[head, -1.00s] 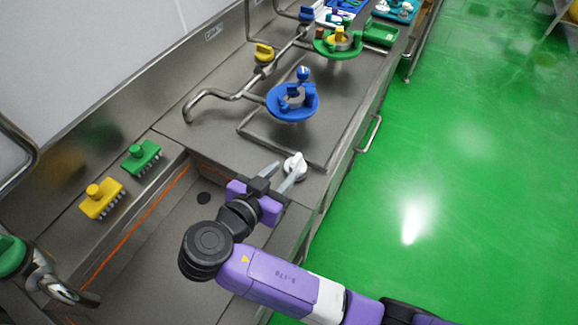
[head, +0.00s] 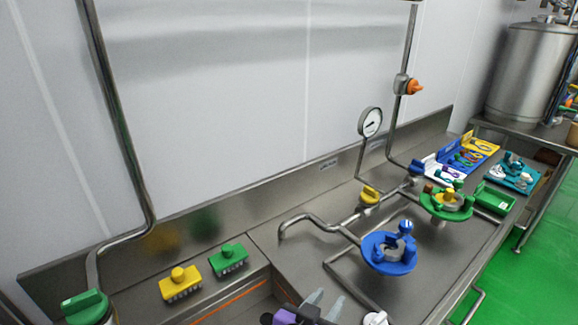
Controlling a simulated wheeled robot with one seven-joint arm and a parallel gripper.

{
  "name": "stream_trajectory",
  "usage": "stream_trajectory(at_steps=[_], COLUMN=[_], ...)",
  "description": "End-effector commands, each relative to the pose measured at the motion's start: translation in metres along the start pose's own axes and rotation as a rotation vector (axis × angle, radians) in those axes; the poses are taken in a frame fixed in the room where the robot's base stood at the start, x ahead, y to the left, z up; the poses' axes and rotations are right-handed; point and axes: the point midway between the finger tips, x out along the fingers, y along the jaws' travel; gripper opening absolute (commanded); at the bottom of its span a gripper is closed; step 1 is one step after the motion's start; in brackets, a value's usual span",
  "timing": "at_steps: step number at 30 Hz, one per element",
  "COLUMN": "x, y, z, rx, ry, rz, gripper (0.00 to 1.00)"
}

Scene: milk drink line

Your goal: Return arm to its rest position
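My gripper (head: 322,303) shows at the bottom edge of the head view, low over the front of the steel counter (head: 300,262). Its two grey fingers are spread apart with nothing between them. A white round knob-like part (head: 376,318) sits on the counter just right of the fingers, apart from them and partly cut off by the frame. The rest of my arm is out of view.
A blue round holder (head: 388,266) and a green one (head: 446,212) stand on the counter to the right. A yellow brush (head: 180,284) and a green brush (head: 229,259) lie left. A bent steel pipe (head: 310,219) and a gauge (head: 370,122) rise behind.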

Motion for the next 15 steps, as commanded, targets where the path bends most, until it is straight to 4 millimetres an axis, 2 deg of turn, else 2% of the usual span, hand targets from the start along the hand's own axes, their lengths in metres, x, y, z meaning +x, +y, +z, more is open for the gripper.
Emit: stream_trajectory(at_steps=[3, 7, 11, 15], x=[-0.011, -0.037, -0.066, -0.093], y=[-0.034, -0.053, -0.050, -0.026], z=[0.011, 0.026, 0.035, 0.040], rx=[-0.075, -0.099, -0.075, -0.028], ry=[-0.019, -0.004, 0.047, 0.119], rz=[-0.232, -0.456, -0.612, -0.699], gripper=[0.34, 0.34, 0.34, 0.34])
